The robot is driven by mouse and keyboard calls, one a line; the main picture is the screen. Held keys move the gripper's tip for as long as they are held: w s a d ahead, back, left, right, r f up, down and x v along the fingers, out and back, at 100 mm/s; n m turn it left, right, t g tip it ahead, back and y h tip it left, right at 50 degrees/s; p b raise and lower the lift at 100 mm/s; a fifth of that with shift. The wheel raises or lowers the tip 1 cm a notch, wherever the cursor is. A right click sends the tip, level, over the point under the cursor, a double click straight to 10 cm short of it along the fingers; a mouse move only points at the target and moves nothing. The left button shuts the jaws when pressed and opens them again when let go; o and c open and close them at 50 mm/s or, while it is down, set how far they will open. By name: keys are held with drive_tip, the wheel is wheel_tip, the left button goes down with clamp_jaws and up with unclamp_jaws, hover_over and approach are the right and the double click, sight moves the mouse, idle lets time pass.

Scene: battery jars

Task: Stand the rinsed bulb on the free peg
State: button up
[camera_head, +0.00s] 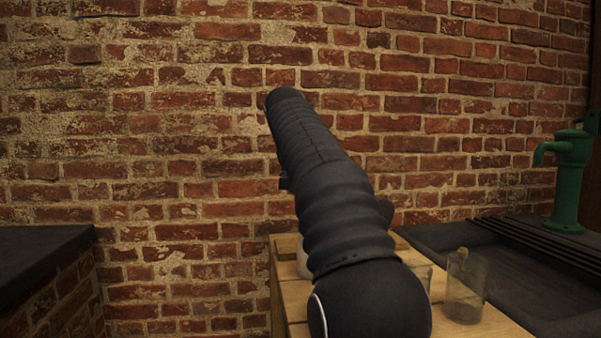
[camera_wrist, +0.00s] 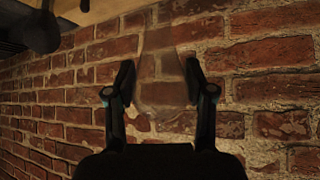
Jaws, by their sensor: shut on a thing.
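My gripper (camera_wrist: 160,80) is shut on a clear glass bulb (camera_wrist: 162,92) in the wrist view. The bulb's rounded body sits between the two dark fingers, and its narrower part points toward the top of the picture. The glass is faint against the brick wall behind it. In the head view my arm hides the gripper and the bulb. I cannot make out a free peg in either view.
A slatted wooden table (camera_head: 291,312) stands behind my arm, with a glass jar (camera_head: 466,292) and a partly hidden glass (camera_head: 424,272) on it. A dark sink (camera_head: 520,290) with a green pump (camera_head: 571,175) is at right. A dark counter (camera_head: 40,255) is at left.

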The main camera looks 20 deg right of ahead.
drive_tip(key=shift+f+b, duration=2.8)
drive_tip(key=shift+f, duration=0.9)
drive_tip(key=o, duration=1)
drive_tip(key=shift+c, duration=0.2)
drive_tip(key=v, duration=1.2)
